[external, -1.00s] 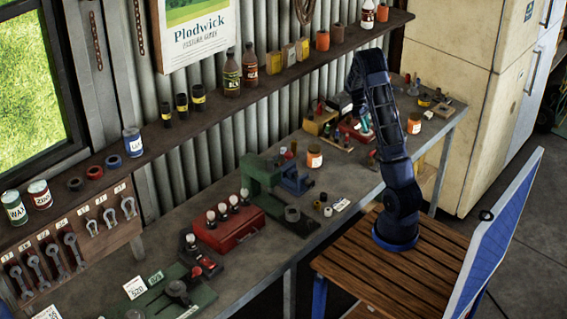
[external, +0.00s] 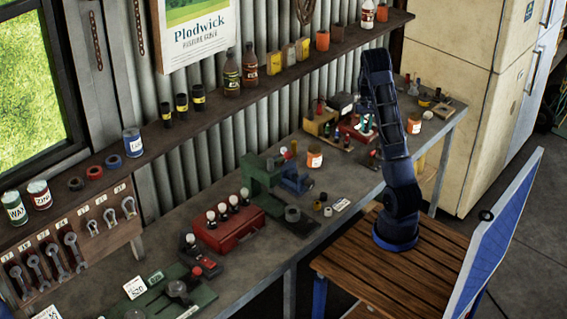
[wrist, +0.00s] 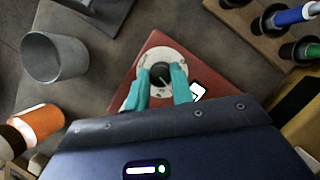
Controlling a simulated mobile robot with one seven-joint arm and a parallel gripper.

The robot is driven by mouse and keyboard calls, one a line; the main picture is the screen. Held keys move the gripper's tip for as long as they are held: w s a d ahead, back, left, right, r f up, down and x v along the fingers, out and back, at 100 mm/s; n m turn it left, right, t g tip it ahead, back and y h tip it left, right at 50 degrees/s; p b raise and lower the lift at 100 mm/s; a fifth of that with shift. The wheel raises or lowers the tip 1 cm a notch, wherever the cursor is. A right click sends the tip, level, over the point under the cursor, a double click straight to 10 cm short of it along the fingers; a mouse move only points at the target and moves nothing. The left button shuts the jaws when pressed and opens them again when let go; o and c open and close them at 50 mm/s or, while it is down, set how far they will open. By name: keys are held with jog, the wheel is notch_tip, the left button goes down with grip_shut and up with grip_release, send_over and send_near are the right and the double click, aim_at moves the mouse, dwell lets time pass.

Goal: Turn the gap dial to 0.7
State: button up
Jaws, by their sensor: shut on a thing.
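The gap dial (wrist: 160,62) shows in the wrist view as a pale round plate with small dark marks and a dark knob at its centre. It sits on a red base (wrist: 118,88). My gripper (wrist: 161,76) has its teal fingers on either side of the knob and is shut on it. The fingers and wrist cover the near part of the dial, and I cannot read its setting. In the external view the red base (external: 352,131) is on the bench, partly behind my arm.
In the wrist view, a grey cup (wrist: 54,58) stands to the left and an orange-and-white jar (wrist: 35,128) is at lower left. A wooden rack (wrist: 240,14) with pens or tools is at upper right. Bare bench lies between the cup and the red base.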

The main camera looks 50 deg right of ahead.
jog(key=shift+m+t, duration=0.3)
jog(key=shift+m, duration=0.5)
jog(key=o, duration=1)
jog(key=shift+r, duration=0.1)
jog(key=v, duration=1)
jog(key=shift+d+r, duration=0.25)
jog(key=shift+d, duration=0.1)
